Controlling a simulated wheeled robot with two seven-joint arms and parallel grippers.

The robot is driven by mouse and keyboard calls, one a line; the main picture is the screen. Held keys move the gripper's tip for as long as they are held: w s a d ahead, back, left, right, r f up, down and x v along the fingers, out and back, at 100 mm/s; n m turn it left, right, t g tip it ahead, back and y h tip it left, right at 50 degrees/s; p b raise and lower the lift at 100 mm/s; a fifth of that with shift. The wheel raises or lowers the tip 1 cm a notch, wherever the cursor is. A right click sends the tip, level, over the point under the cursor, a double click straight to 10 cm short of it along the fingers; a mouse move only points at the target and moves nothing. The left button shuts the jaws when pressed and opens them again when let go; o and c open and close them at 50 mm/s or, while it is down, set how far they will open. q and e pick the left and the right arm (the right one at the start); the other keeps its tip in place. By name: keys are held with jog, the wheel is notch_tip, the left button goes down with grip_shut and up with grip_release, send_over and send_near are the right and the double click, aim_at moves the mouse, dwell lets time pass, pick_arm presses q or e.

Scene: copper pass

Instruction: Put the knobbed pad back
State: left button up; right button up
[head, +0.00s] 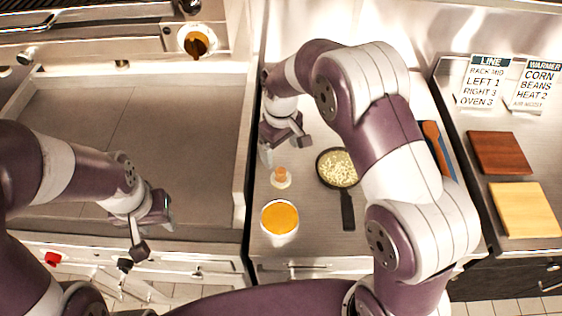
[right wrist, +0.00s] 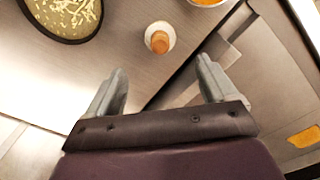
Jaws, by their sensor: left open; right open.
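The knobbed pad appears to be the small white round piece with an orange-brown knob (head: 281,177). It stands on the metal counter between the left-hand basin and the pan, and also shows in the right wrist view (right wrist: 160,38). My right gripper (head: 284,150) is open and empty, close to the pad on its far side. In the right wrist view the pad lies beyond the two spread fingertips (right wrist: 160,82), not between them. My left gripper (head: 150,232) is open and empty over the near side of the basin.
A dark pan (head: 337,168) with pale bits stands right of the pad, its handle towards me. A tub of orange food (head: 280,218) is nearer me. The wide basin (head: 120,150) is empty. Brown (head: 499,153) and yellow boards (head: 525,209) lie at the right. A container (head: 196,41) stands behind.

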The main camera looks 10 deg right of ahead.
jog(key=s+d+r+m, duration=0.2)
jog(key=s+d+m, duration=0.1)
jog(key=s, duration=0.5)
jog(key=s+d+r+m+t, duration=0.1)
jog(key=s+d+r+m, duration=0.1)
jog(key=s+d, duration=0.3)
jog(key=s+m, duration=0.1)
jog(key=s, duration=0.3)
jog(key=shift+s+d+r+m, duration=0.15)
jog(key=shift+d+r+m, duration=0.05)
jog(key=shift+d+m, duration=0.15)
